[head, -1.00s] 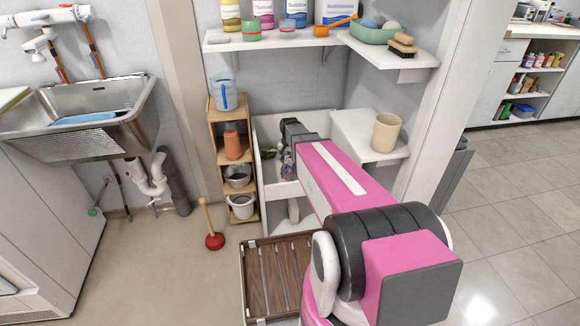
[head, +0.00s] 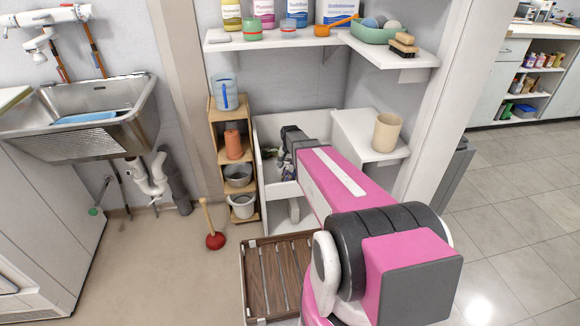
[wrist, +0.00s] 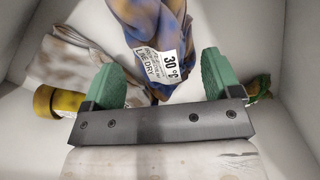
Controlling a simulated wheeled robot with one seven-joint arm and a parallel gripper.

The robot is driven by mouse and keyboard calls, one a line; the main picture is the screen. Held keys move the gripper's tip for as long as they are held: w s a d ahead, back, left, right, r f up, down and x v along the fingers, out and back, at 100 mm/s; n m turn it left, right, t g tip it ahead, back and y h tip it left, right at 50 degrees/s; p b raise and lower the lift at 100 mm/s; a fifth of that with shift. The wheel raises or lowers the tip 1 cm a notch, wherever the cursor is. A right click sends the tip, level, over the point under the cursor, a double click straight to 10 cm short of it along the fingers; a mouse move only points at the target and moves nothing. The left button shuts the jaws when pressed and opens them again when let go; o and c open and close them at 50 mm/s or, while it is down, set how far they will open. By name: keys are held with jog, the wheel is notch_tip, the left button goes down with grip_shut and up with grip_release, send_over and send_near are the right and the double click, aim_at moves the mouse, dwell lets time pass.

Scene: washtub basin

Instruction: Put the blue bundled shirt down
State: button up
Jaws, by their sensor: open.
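The blue bundled shirt (wrist: 172,25), blotched blue and orange with a white care label, lies in the white washtub basin in the wrist view. My gripper (wrist: 160,80) has green fingertips spread apart on either side of the shirt's near, labelled end. I cannot tell whether a fingertip touches it. In the head view my arm reaches into the basin (head: 278,192), and its wrist hides most of the gripper and the shirt.
In the wrist view, a pale, brown-spotted cloth (wrist: 75,62) and a yellow roll-like item (wrist: 45,100) lie left; another pale cloth (wrist: 165,163) is nearest. In the head view, a beige cup (head: 386,133) stands on the ledge right of the basin; a wooden rack (head: 212,135) stands left.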

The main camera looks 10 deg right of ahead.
aim_at(290, 166)
notch_tip(290, 166, up, 12)
jog(key=s+f+n, duration=0.1)
jog(key=s+n, duration=0.4)
jog(key=s, duration=1.5)
jog(key=shift+s+a+f, duration=0.3)
jog(key=shift+a+f, duration=0.1)
jog(key=shift+a, duration=0.05)
